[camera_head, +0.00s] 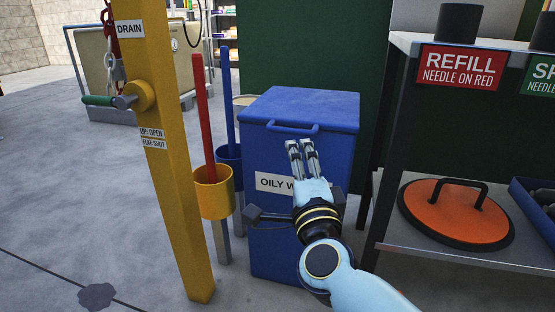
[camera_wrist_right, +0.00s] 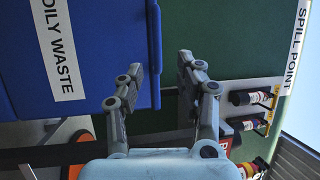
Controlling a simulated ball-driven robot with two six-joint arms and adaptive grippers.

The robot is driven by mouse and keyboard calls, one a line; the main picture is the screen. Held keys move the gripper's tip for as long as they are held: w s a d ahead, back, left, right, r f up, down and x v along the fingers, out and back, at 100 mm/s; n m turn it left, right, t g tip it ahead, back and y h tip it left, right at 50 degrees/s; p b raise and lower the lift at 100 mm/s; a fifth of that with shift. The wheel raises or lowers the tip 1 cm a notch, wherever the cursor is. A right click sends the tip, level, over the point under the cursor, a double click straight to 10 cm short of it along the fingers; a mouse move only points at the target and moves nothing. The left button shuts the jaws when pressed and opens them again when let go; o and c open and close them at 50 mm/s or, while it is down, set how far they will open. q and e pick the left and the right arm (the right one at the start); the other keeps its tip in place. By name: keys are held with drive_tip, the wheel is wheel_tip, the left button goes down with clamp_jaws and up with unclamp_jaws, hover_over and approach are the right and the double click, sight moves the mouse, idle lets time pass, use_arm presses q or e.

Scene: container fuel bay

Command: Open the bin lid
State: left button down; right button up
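The blue bin (camera_head: 270,160) stands upright with an "OILY WASTE" label on its front. Its blue lid (camera_head: 310,105) lies flat and closed on top, with a blue bar handle (camera_head: 292,128) along the front edge. My right gripper (camera_head: 302,148) is in front of the bin, just below the handle, fingers pointing up and apart. It is open and empty in the wrist view (camera_wrist_right: 160,72). It hides part of the label. My left gripper is out of view.
A yellow post (camera_head: 160,170) with a green-gripped lever (camera_head: 98,100) stands left. Beside the bin are a yellow holder (camera_head: 214,195) with a red rod and a blue holder. Right is a metal shelf (camera_head: 490,252) bearing an orange round cover (camera_head: 450,212). Open floor lies left.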

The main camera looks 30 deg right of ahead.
sight(290, 133)
drive_tip(key=x, duration=1)
drive_tip(key=shift+w+d+f, duration=0.15)
drive_tip(key=shift+w+f, duration=0.1)
drive_tip(key=shift+w, duration=0.2)
clamp_jaws()
